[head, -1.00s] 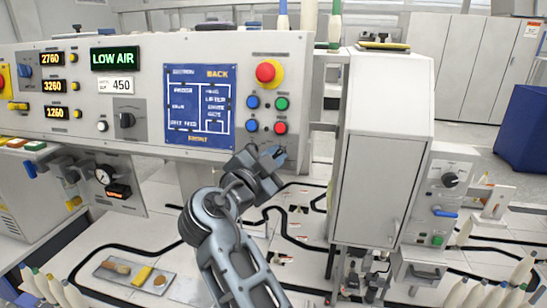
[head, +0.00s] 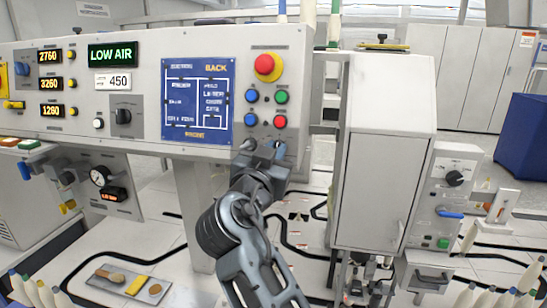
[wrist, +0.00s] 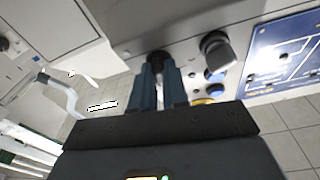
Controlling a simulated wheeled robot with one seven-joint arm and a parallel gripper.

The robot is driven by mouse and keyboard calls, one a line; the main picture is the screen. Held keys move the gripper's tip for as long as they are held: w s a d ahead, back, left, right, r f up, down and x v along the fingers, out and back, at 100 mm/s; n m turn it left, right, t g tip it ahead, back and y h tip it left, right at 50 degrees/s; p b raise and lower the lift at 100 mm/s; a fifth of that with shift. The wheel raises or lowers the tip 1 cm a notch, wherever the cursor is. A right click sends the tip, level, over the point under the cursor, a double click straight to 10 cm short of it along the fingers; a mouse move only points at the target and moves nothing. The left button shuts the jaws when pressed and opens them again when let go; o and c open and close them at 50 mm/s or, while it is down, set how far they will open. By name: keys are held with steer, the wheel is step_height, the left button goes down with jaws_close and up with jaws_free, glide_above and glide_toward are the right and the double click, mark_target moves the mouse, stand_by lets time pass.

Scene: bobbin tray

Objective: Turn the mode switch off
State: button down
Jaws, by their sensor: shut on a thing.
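My gripper (head: 266,149) is at the lower edge of the grey control panel, just below the blue and red buttons. In the wrist view, its two blue-grey fingers (wrist: 160,88) are closed around a dark knob on the panel, which I take to be the mode switch (wrist: 158,58). Its label cannot be read and its turn position is hidden by the fingers. In the head view the gripper covers this knob. A second, grey knob (wrist: 217,48) stands beside it in the wrist view, apart from the fingers.
A red emergency button (head: 265,65) and coloured buttons sit above my gripper. A blue screen (head: 197,102) is left of them. Another black rotary knob (head: 123,116) is farther left. A white cabinet (head: 385,160) stands close on the right.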

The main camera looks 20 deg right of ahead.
steer(key=shift+d+r+n+t+y, duration=0.15)
steer(key=shift+n+t+y, duration=0.35)
steer(key=shift+n, duration=0.8)
steer(key=c, duration=1.1)
jaws_free()
steer(key=shift+c, duration=0.2)
steer(key=b+v, duration=0.1)
steer(key=v, duration=0.6)
steer(key=shift+s+a+b, duration=0.25)
steer(key=shift+b, duration=0.1)
